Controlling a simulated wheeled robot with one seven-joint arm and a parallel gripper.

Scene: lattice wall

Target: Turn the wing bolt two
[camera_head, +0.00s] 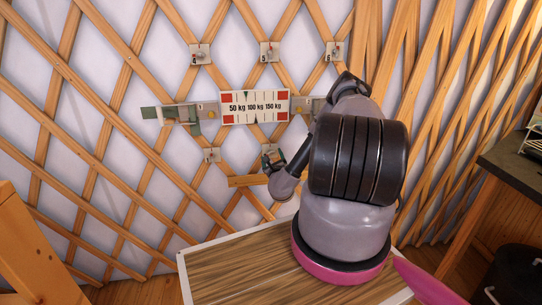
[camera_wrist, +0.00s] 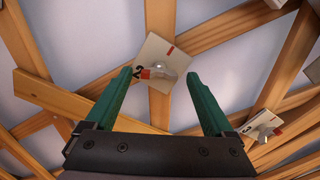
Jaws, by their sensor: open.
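Wing bolt two (camera_wrist: 166,71) is a small pale, rounded piece on a white plate (camera_wrist: 152,50) marked 2, with red marks. The plate is fixed to the wooden lattice. In the wrist view, my gripper (camera_wrist: 158,75) is open with its green fingers to either side of the bolt. The bolt shows between the fingertips, and I cannot tell whether they touch it. In the head view, my gripper (camera_head: 272,158) is close to the lattice below the weight scale, and it largely hides that plate.
A scale board (camera_head: 255,106) reading 50, 100 and 150 kg hangs just above my gripper. Several similar plates, such as one marked 5 (camera_head: 269,52), are on the lattice. Another bolt plate (camera_wrist: 264,124) is at the right in the wrist view. A dark-topped table (camera_head: 515,165) stands right.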

